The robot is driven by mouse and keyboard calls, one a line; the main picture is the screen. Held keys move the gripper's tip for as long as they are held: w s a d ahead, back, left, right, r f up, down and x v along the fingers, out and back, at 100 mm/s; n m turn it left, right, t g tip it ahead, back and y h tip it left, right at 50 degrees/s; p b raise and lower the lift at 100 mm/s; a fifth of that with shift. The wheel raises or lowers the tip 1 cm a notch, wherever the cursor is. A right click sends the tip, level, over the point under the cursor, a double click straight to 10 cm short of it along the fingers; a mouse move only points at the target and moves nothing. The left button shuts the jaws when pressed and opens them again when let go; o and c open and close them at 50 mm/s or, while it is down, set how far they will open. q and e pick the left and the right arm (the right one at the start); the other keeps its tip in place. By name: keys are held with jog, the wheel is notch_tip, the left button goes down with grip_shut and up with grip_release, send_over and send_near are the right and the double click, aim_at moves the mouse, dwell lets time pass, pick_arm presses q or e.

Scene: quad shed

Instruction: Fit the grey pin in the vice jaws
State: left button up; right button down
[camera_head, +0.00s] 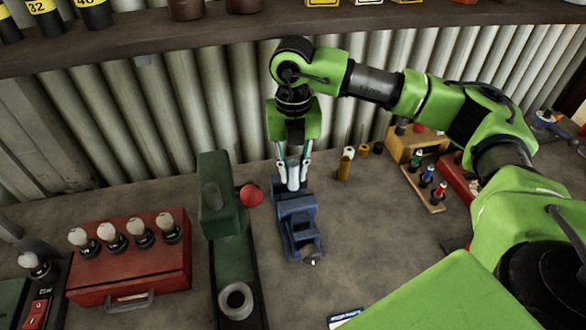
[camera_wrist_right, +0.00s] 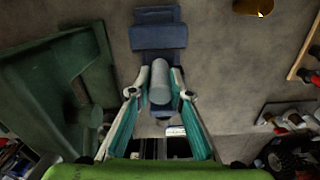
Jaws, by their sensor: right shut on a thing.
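The blue vice (camera_head: 298,222) stands on the bench in the middle of the head view; it also shows in the wrist view (camera_wrist_right: 153,37). My right gripper (camera_head: 293,168) comes down from above over the far end of the vice. It is shut on the grey pin (camera_head: 293,181), which looks about upright between the fingers. In the wrist view the pin (camera_wrist_right: 160,82) lies over the vice and hides part of it. The pin's lower end meets the vice in the picture; whether it is between the jaws, I cannot tell. My left gripper is not in view.
A green press (camera_head: 216,225) with a red knob (camera_head: 251,195) stands just left of the vice. A red box (camera_head: 130,272) with several bulbs is farther left. Brass and dark cylinders (camera_head: 344,168) and a wooden rack (camera_head: 425,188) are right. Bare bench lies right of the vice.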

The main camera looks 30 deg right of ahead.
aim_at(293, 185)
dwell(1.2)
jog(key=shift+f+b, duration=2.4)
jog(key=shift+f, duration=0.15)
dwell(0.5)
dwell(0.3)
jog(key=c, duration=1.4)
grip_release()
jog(key=shift+r+p, duration=2.05)
jog(key=shift+r, duration=1.45)
jog(key=shift+s+f, duration=0.1)
